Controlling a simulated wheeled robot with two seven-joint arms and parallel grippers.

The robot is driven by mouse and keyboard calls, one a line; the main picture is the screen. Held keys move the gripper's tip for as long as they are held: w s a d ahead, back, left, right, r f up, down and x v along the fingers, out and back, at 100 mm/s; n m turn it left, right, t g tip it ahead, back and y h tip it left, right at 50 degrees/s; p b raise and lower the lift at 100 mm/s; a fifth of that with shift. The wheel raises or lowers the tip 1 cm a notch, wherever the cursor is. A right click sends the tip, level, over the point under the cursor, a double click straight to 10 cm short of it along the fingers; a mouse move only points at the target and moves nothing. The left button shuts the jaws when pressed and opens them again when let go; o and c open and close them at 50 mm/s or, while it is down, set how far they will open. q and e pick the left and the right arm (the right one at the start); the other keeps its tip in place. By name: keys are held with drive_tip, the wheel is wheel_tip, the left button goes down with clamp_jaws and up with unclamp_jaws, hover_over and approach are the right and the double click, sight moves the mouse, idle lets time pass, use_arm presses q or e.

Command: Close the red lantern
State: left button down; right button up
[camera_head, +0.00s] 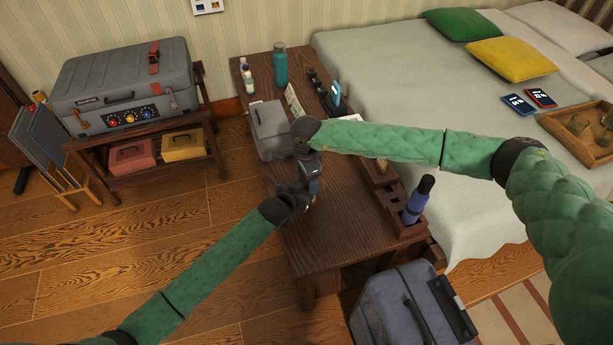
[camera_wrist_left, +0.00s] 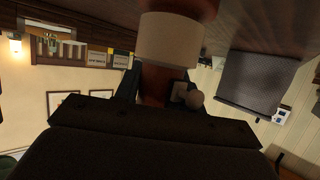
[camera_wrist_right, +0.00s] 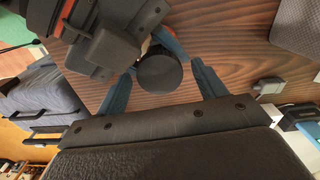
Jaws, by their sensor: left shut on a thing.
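The red lantern is mostly hidden by my grippers over the dark wooden table (camera_head: 345,235). In the left wrist view its red-brown body (camera_wrist_left: 154,92) sits between my left fingers, with a wide cream band (camera_wrist_left: 170,38) above and a small pale knob (camera_wrist_left: 193,98) beside it. My left gripper (camera_head: 298,192) is shut on it. My right gripper (camera_head: 308,168) is just behind the left one. In the right wrist view its blue fingers are apart, either side of a dark round part (camera_wrist_right: 160,73), with gaps visible. Orange-red edges show beside that part. Whether the lantern is closed cannot be told.
A grey box (camera_head: 268,128), a teal bottle (camera_head: 280,66) and small white bottles stand on the table's far end. A wooden holder with a purple bottle (camera_head: 417,200) is on the right edge. A grey case (camera_head: 405,310) stands in front; the bed (camera_head: 400,75) is right.

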drive_tip(key=shift+r, duration=2.3)
drive_tip(key=o, duration=0.6)
wheel_tip(320, 180, up, 12)
drive_tip(key=shift+f, duration=0.1)
